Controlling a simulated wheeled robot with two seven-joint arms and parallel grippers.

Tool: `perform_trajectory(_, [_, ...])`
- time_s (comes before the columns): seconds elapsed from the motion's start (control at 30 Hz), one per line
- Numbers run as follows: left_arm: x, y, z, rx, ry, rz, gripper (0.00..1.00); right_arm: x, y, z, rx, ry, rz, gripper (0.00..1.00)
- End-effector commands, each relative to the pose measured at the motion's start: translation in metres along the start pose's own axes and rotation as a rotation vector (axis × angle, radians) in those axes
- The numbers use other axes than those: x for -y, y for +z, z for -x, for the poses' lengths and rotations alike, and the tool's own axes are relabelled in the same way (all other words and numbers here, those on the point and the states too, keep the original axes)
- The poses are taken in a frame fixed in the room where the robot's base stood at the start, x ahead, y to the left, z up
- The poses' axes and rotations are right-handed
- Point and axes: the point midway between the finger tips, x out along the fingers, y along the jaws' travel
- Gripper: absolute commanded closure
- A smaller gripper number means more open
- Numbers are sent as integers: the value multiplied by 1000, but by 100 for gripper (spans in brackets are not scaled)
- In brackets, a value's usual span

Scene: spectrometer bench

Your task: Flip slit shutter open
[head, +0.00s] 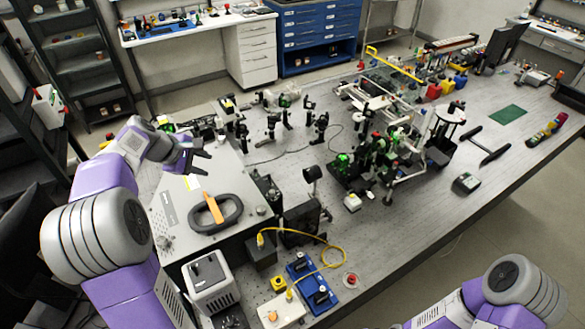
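My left gripper (203,156) is over the back part of a large grey box-shaped instrument (174,216) on the bench. Its two dark fingers look spread apart, with nothing visible between them. The slit shutter is too small to pick out for sure. Small dark fittings (268,190) stand at the instrument's right side, to the right of and apart from my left gripper. My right arm shows at the bottom right, and its gripper is out of the picture.
A black ring with an orange-handled item (213,210) lies on the instrument. A yellow cable (312,243) loops in front, near a blue plate (313,284). Optics mounts (320,127) stand behind. The optical table (420,215) is clearer at the front right.

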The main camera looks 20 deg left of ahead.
Motion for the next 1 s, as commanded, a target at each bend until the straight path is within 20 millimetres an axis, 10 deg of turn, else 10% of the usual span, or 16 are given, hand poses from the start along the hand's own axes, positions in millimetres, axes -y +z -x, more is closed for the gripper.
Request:
perform_trajectory(0.5, [-37,109,-156,-284,-388,-981,61,17,2,45,0,0,1,57])
perform_trajectory(1.0, [-26,87,-218,-288,-391,-1009,61,21,2,56,0,0,1,57])
